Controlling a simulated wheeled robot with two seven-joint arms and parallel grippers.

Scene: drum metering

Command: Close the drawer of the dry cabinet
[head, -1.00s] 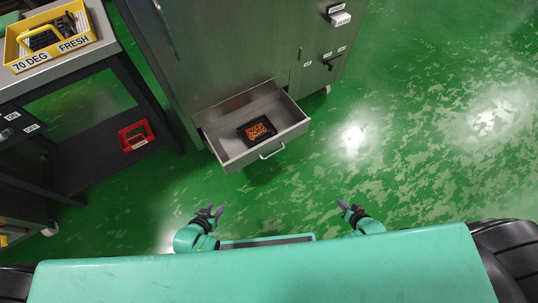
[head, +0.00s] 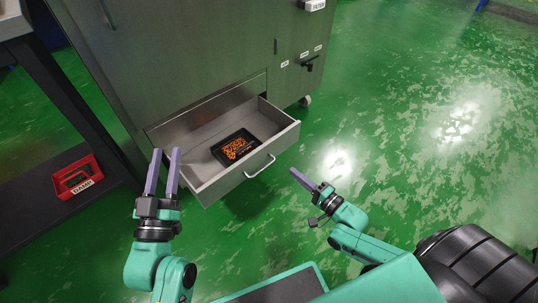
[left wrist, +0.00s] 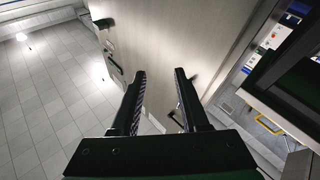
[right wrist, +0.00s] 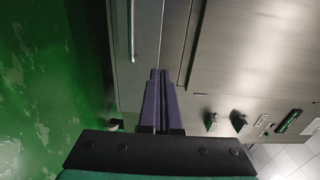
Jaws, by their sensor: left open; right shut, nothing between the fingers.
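The drawer (head: 200,165) at the bottom of the grey dry cabinet (head: 190,70) is pulled out. A black tray with orange pieces (head: 234,147) lies in it. The drawer's bar handle (head: 260,167) is on its front. My left gripper (head: 165,153) is open and empty at the drawer's left side; I cannot tell if it touches. The left wrist view shows its open fingers (left wrist: 160,72) against a cabinet face. My right gripper (head: 293,172) is shut and empty, just right of the handle. In the right wrist view its fingers (right wrist: 161,72) point at the cabinet, with the handle (right wrist: 132,30) above left.
A dark bench with a lower shelf (head: 40,200) stands left, holding a red bin (head: 76,177). A latch lever (head: 308,64) sticks out from the cabinet's right part. The green floor (head: 400,130) is clear to the right.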

